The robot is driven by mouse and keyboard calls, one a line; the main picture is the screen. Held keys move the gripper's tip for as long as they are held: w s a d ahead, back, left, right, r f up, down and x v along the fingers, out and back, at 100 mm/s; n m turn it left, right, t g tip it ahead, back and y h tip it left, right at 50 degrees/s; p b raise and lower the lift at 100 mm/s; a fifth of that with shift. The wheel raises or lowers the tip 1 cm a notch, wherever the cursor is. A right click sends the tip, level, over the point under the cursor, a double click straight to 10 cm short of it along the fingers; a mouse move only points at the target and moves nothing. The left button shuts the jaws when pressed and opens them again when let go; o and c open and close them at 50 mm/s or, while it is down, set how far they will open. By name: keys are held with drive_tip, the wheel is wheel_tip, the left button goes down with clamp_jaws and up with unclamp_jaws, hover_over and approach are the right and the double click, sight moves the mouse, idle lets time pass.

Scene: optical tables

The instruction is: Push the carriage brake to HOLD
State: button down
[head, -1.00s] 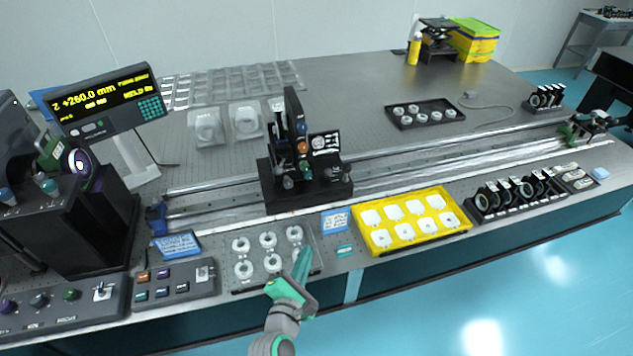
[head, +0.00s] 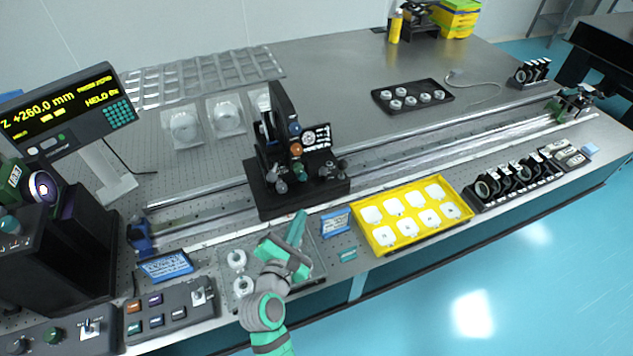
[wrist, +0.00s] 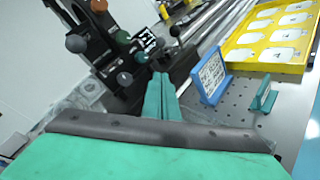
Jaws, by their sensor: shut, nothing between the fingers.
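The black carriage (head: 268,196) sits on the rails at the middle of the table. It bears several ball-ended knobs, among them an orange-brown knob (head: 296,149), a green knob (head: 295,170) and grey ones (head: 281,187). I cannot tell which of them is the brake or where HOLD is marked. In the wrist view the carriage (wrist: 115,50) fills the upper left, with a dark grey knob (wrist: 124,78) and a green knob (wrist: 142,57) near my fingertips. My gripper (head: 300,214) is shut and empty, just in front of the carriage base. Its teal fingers (wrist: 161,80) point toward the knobs, seemingly apart from them.
A yellow tray (head: 385,246) lies farther right. A tray of white rings (head: 237,259) lies partly under my arm. The display (head: 70,112) stands at left.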

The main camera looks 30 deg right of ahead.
sight(322, 173)
drive_tip(key=shift+a, duration=0.15)
drive_tip(key=shift+w, duration=0.1)
drive_tip(key=s+d+r+x, duration=0.1)
drive_tip(key=r+x, duration=0.1)
drive_tip(key=x, duration=1)
drive_tip(key=shift+w+d, duration=0.15)
drive_tip(key=shift+d, duration=0.15)
drive_tip(key=shift+r, duration=0.2)
drive_tip(key=shift+w+d+r, duration=0.15)
drive_tip(key=shift+w+r, duration=0.3)
drive_tip(key=shift+w, duration=0.1)
drive_tip(key=shift+w+d+r, duration=0.15)
drive_tip(key=shift+w+r, duration=0.3)
drive_tip(key=shift+w, duration=0.1)
